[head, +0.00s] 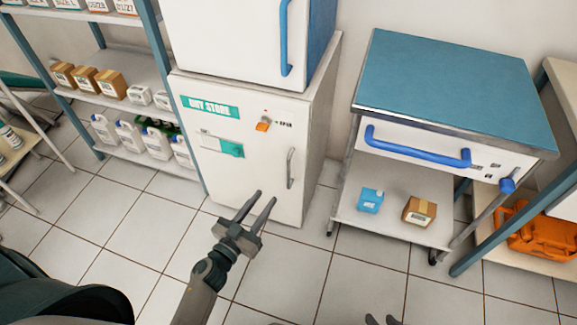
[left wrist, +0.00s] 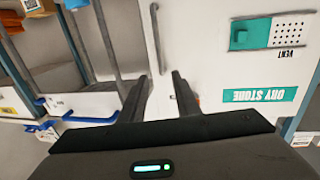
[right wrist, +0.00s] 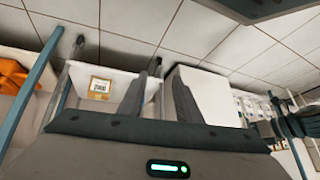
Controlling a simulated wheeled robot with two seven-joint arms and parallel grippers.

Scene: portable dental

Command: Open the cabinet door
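The white cabinet (head: 240,180) labelled DRY STORE (head: 210,107) stands at centre in the head view, its door shut. A grey vertical handle (head: 290,168) is on the door's right side, with an orange switch (head: 263,125) above and left of it. A teal slider (head: 232,149) sits below the label. My left gripper (head: 265,196) is open and empty, in front of the door's lower part and apart from the handle. In the left wrist view the handle (left wrist: 155,30) shows beyond its fingers. My right gripper (right wrist: 158,72) is open and empty; its fingertips show at the head view's bottom edge.
A blue-topped cart (head: 455,85) with a blue drawer handle (head: 415,150) stands right of the cabinet. Its lower shelf holds a blue container (head: 370,200) and a brown box (head: 419,211). A shelf rack (head: 130,100) stands left. The tiled floor in front is clear.

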